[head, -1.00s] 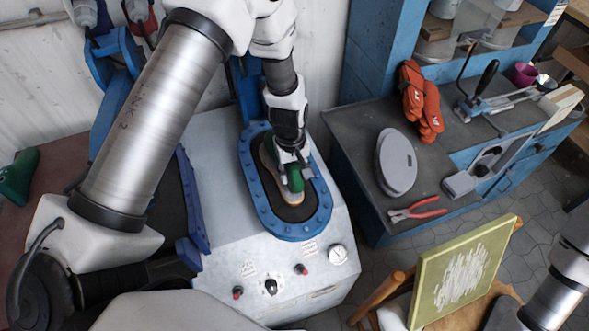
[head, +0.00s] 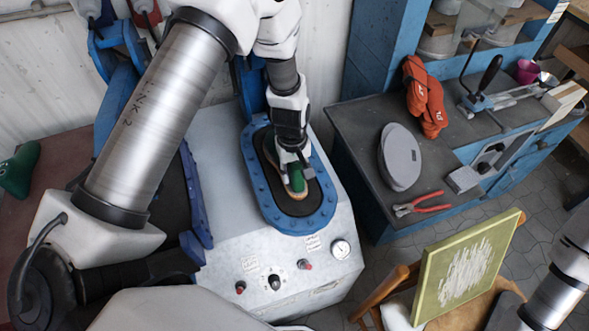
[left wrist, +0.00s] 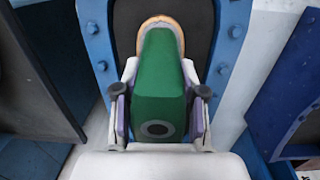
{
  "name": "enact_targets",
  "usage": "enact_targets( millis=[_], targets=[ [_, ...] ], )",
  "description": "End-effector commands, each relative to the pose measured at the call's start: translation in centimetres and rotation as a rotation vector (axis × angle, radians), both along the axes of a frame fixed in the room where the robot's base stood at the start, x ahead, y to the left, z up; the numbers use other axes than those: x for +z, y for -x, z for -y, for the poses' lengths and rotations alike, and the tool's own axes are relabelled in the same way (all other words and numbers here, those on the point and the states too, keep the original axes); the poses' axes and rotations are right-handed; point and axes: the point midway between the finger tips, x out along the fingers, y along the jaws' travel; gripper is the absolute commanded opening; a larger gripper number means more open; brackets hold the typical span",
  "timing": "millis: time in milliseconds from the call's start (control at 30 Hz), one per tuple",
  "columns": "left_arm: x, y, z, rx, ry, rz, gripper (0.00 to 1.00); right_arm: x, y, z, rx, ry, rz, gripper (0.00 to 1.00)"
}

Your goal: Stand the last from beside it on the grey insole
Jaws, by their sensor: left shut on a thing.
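My left gripper (head: 293,168) is shut on a green last (left wrist: 160,75), with one finger on each side of it in the left wrist view. The last also shows in the head view (head: 297,182). A tan-edged sole shape (left wrist: 157,21), which looks like the insole, shows around the far end of the last, over the dark pad of the press. Its grey top is mostly hidden by the last and my gripper. I cannot tell whether last and insole touch. My right gripper is not in view; only part of that arm shows at the right edge.
A blue studded frame (head: 244,185) surrounds the pad. Another green form (head: 18,170) lies at the far left. On the right bench are orange gloves (head: 424,97), a grey oval piece (head: 400,157) and red pliers (head: 422,204). A chair with a yellow-framed board (head: 465,268) stands in front.

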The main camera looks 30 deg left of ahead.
Motion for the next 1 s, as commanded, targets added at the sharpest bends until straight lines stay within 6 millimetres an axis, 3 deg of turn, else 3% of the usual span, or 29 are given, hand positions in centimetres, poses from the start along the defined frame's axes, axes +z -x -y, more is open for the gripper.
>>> enact_targets(
  millis=[867,900,967,1000],
  targets=[
    [-0.56,-0.03,0.01,0.001,0.000,0.001,0.06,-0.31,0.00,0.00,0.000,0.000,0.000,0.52],
    [-0.54,-0.03,0.01,0.001,0.000,0.001,0.48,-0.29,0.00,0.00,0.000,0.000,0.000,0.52],
    [-0.53,-0.02,0.01,0.001,0.000,0.001,0.69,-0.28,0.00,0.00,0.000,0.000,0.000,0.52],
    [-0.53,-0.02,0.01,0.001,0.000,0.001,0.70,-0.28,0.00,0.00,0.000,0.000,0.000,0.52]
  ],
)
